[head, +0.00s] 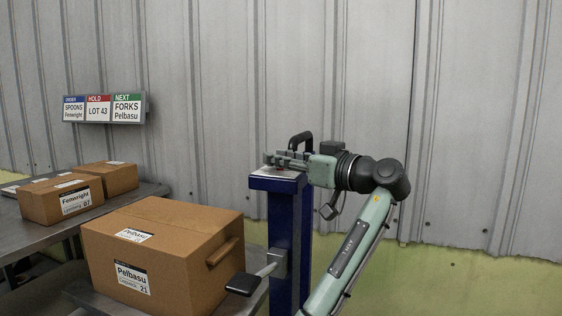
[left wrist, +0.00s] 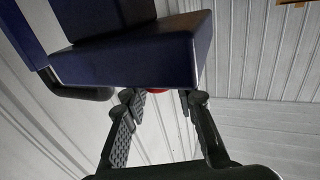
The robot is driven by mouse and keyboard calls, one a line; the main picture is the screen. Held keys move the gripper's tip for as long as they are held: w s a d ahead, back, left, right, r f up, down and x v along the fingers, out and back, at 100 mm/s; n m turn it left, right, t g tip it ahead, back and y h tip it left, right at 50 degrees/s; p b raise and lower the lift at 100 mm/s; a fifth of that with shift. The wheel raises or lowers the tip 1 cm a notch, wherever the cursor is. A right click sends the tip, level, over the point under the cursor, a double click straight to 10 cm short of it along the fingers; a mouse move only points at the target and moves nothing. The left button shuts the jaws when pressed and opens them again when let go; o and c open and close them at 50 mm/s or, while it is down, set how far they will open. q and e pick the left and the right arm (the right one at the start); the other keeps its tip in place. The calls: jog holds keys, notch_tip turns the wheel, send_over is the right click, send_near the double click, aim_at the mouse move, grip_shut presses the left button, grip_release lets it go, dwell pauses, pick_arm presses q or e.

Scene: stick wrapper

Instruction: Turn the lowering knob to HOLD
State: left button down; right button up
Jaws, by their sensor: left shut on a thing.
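The blue post (head: 284,230) stands right of the large carton, with a pale, partly red-marked plate (head: 277,174) on its top. My left gripper (head: 275,160) lies over the post top, its fingers pointing left. In the left wrist view its two dark fingers (left wrist: 160,98) close around a small red part, which I take for the lowering knob (left wrist: 156,91). Most of the knob is hidden by the fingers and the blue housing (left wrist: 135,60). I cannot read the knob's setting or any HOLD mark on the plate. My right gripper is not in view.
A black handle (head: 301,139) rises behind the post top. A black pad on a lever (head: 243,284) sticks out low from the post. A large Pelbasu carton (head: 190,262) and smaller cartons (head: 60,200) stand left. A sign board (head: 104,107) hangs on the metal wall.

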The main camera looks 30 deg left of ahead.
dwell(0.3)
pick_arm(q)
jog(key=c, duration=1.3)
grip_release()
jog(key=shift+o, duration=0.2)
jog(key=s+d, duration=0.1)
jog(key=d, duration=1)
jog(key=shift+s+d, duration=0.35)
jog(key=shift+d, duration=0.05)
